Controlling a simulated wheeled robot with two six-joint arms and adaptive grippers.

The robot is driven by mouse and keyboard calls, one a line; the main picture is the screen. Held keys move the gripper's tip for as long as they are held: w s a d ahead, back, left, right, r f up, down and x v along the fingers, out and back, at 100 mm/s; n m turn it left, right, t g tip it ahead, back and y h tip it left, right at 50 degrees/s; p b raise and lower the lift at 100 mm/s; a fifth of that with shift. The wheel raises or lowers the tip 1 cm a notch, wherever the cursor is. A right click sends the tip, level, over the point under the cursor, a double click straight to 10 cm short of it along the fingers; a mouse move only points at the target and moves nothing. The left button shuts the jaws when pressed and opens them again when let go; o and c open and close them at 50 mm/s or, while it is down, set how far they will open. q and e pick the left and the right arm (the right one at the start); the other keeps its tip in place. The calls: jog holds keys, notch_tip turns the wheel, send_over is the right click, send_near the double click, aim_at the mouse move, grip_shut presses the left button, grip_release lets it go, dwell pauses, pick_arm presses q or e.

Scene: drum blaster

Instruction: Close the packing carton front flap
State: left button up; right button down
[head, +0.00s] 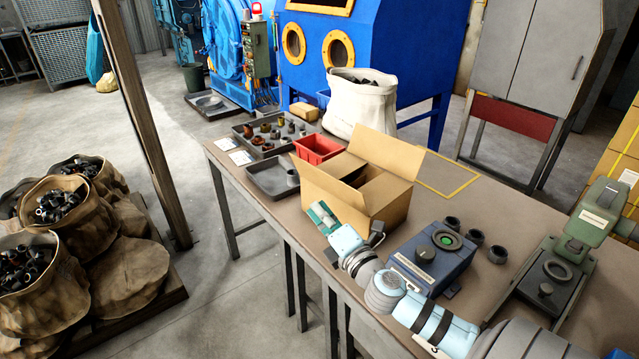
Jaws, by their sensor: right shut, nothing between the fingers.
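The brown packing carton (382,210) stands on the workbench, open at the top. One flap (384,151) rises at its back right, and another (343,166) stands at its left. A near-side flap (322,184) stands up and leans outward, not lying over the opening. My right gripper (320,212) is shut and empty, low in front of the carton's near left side. It looks close to the carton wall; I cannot tell whether it touches. The carton's inside is partly hidden by the flaps. My left gripper is out of view.
The workbench (465,222) also holds a red bin (317,149), dark trays (268,180) and a white sack (360,105) behind the carton. A blue box device (432,262) stands right of the carton, with small dark cups nearby. A green-grey device (553,272) stands farther right.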

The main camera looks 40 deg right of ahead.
aim_at(327, 183)
jog(key=w+d+r, duration=0.2)
jog(key=w+d, duration=0.2)
jog(key=w, duration=0.1)
jog(key=shift+w+d+p, duration=0.3)
jog(key=shift+w+p, duration=0.05)
jog(key=shift+p, duration=0.05)
jog(key=shift+r, duration=0.1)
jog(key=shift+d+r+m+p, duration=0.1)
jog(key=shift+d+m+p, duration=0.1)
jog(key=shift+m+p, duration=0.2)
